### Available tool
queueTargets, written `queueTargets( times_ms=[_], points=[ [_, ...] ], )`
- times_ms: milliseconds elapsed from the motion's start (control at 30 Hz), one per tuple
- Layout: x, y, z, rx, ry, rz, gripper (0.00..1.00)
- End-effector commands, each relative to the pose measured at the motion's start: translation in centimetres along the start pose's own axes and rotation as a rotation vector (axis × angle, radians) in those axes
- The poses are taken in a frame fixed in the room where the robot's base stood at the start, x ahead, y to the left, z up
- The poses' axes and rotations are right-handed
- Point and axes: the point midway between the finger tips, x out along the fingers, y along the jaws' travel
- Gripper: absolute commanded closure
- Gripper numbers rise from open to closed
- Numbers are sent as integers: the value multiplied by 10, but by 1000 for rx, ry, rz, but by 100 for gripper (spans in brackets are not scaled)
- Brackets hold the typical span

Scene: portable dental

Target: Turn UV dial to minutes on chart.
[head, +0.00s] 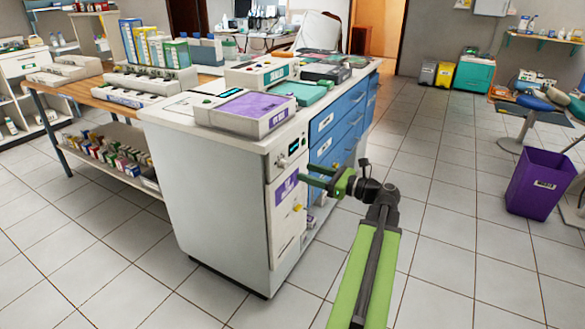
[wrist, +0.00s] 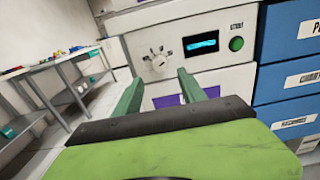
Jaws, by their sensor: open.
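The dial (wrist: 158,58) is a pale round knob with marks around it on the white cabinet front, left of a lit cyan display (wrist: 201,43) and a green button (wrist: 236,44). In the head view the dial (head: 281,162) is small, and the display (head: 293,147) is beside it. My gripper (head: 311,176) is open and empty just in front of the cabinet's narrow front. In the wrist view the two green fingers of my gripper (wrist: 159,86) point at the panel, apart from and below the dial. I cannot make out a minutes chart.
Below the panel is a door with a purple label (head: 286,187) and a yellow knob (head: 297,208). Blue drawers (head: 338,132) line the cabinet's right side. A purple bin (head: 541,181) stands at far right. The tiled floor (head: 445,200) between is clear.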

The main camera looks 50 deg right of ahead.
Motion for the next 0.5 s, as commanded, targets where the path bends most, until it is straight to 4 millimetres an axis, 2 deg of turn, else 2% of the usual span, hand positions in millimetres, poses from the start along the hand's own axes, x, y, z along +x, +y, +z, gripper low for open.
queueTargets(
  times_ms=[33, 200, 333, 500],
  points=[
    [14, 1, 0, 0, 0, 4, 51],
    [48, 0, 0, 0, 0, 3, 51],
    [63, 0, 0, 0, 0, 2, 51],
    [69, 0, 0, 0, 0, 0, 51]
  ],
)
